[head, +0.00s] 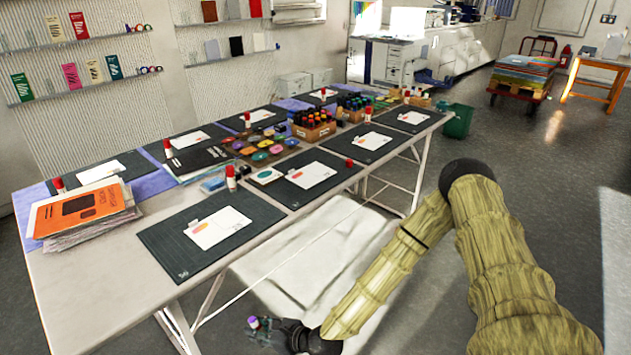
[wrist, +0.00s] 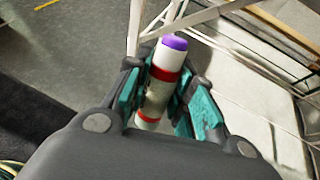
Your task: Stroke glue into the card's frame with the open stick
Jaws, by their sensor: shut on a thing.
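My gripper (wrist: 155,95) is shut on an open glue stick (wrist: 163,75) with a bare purple tip, a white body and red bands. In the head view my gripper (head: 268,327) is low at the bottom, in front of the table and below its top. The purple tip (head: 252,320) shows there too, small. White cards lie on dark mats, each with a small coloured print. The nearest card (head: 222,232) lies on the front mat (head: 180,268); another card (head: 318,172) lies on the mat behind it. I cannot tell which card is meant, and their frames are too small to make out.
The long table (head: 90,290) carries capped glue sticks, such as one (head: 231,178) beside the front mats, and a small red cap (head: 349,162). An orange book (head: 78,208) lies on a paper stack at left. Wooden boxes of bottles (head: 313,130) stand mid-table. Table legs (head: 205,300) are near my gripper.

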